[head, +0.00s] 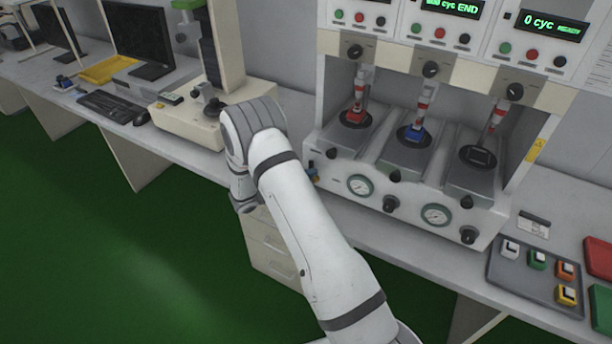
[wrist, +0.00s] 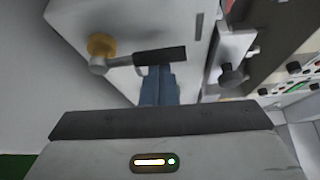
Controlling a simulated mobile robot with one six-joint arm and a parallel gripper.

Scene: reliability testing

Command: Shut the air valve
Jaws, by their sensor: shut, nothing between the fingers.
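The air valve shows in the wrist view, with a brass fitting (wrist: 101,44) on the pale side wall of a machine. Its lever (wrist: 150,56) runs sideways from a grey pivot to a dark grip at the right. My gripper (wrist: 161,70) is shut and empty, its blue-grey fingers pointing at the dark grip. The fingertips are at the grip's lower edge; I cannot tell whether they touch it. In the head view my arm reaches to the left end of the test machine (head: 400,205); the gripper is mostly hidden there and the valve is not clear.
The machine has three bays with red, blue and black fixtures, dark knobs and two gauges (head: 360,185) (head: 436,214) in front. A grey tray (head: 508,275) with small coloured parts lies at the right. A keyboard (head: 108,106) and monitor (head: 138,35) stand at the left. Green floor is open in front.

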